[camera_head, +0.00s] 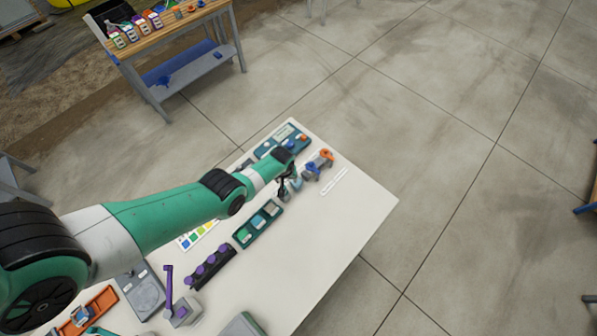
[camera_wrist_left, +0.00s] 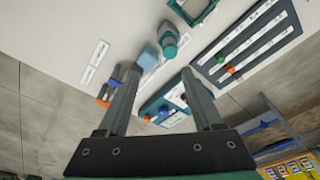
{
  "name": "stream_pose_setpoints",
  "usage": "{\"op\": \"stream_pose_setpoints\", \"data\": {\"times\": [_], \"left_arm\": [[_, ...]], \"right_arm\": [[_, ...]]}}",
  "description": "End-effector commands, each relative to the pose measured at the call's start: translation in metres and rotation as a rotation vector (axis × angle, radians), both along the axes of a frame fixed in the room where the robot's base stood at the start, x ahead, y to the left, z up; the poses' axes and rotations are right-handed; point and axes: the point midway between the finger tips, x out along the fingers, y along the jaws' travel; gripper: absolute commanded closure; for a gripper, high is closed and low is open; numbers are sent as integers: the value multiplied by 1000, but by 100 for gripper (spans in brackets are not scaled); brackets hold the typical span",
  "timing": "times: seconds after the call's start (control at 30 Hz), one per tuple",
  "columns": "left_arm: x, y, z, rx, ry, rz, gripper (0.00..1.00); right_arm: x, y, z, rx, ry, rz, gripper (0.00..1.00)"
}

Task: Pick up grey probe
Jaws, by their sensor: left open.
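My left gripper (camera_head: 287,188) reaches over the far part of the white table, pointing down. In the left wrist view its two fingers (camera_wrist_left: 161,72) are apart with nothing clearly held between them. A small grey piece with a teal collar (camera_wrist_left: 168,40) stands just beyond the fingertips, beside a pale blue block (camera_wrist_left: 148,56). The grey piece may be the grey probe, but I cannot be sure. In the head view, this spot is partly hidden by the gripper.
A blue-and-orange fitting (camera_head: 318,164) stands right of the gripper. A teal tray (camera_head: 268,150) lies behind it and a dark green tray (camera_head: 243,237) in front. A purple-knobbed rack (camera_head: 211,267) is nearer. The white table (camera_head: 330,225) is clear toward its right corner.

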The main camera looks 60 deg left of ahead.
Motion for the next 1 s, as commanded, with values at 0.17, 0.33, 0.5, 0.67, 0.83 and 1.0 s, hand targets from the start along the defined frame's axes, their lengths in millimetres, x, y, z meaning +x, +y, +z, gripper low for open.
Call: {"op": "stream_pose_setpoints", "data": {"times": [0.17,0.33,0.5,0.67,0.83,1.0], "left_arm": [[-11,-2,-6,-12,25,12,32],[-9,0,-26,-11,22,10,32],[-6,4,-57,-10,22,10,32],[-5,7,-71,-9,21,9,32],[-5,8,-70,-9,21,8,32],[-7,13,-94,-9,21,10,32]], "right_arm": [[0,0,0,0,1,0,50],[0,0,-22,0,1,0,50],[0,0,-57,0,1,0,50],[0,0,-73,0,1,0,50],[0,0,-72,0,1,0,50],[0,0,-97,0,0,0,50]]}}
